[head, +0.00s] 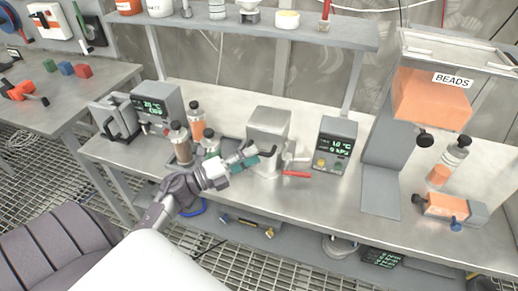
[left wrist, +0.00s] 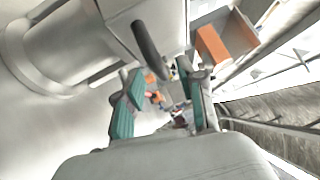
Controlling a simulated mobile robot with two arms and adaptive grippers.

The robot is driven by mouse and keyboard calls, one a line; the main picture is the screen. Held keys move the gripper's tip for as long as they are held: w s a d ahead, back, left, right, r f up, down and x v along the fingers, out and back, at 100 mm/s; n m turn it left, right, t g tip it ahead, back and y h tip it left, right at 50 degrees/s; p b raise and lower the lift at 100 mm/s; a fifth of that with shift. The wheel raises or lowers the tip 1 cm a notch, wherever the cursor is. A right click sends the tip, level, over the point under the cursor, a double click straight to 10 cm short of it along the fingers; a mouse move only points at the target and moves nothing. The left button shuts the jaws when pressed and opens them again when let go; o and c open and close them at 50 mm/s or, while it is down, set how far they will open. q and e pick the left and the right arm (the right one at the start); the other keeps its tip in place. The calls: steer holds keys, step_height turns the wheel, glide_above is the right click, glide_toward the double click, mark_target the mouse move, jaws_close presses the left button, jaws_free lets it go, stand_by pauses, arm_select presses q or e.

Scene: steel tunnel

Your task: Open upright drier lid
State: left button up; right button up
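A grey metal box-shaped unit (head: 268,128), which I take to be the upright drier, stands on the middle of the steel bench with its top closed. In the left wrist view a pale housing (left wrist: 118,12) carries a dark bar handle (left wrist: 150,50). My left gripper (head: 250,156) has teal finger pads and is just in front of the unit's lower left side. In the left wrist view my left gripper (left wrist: 163,95) is open, with its fingers apart and nothing seen between them. The handle is ahead of the fingers; contact cannot be told. My right gripper is not in view.
A control box (head: 334,145) with a lit display stands to the right, near a red lever (head: 297,174). Capped bottles (head: 180,143) and another display unit (head: 158,108) crowd the left. An orange BEADS hopper (head: 432,98) is at the right. The front bench strip is mostly clear.

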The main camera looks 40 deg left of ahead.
mark_target(267, 133)
arm_select(q)
steer(key=shift+x, duration=1.4)
steer(key=shift+c, duration=0.2)
jaws_close()
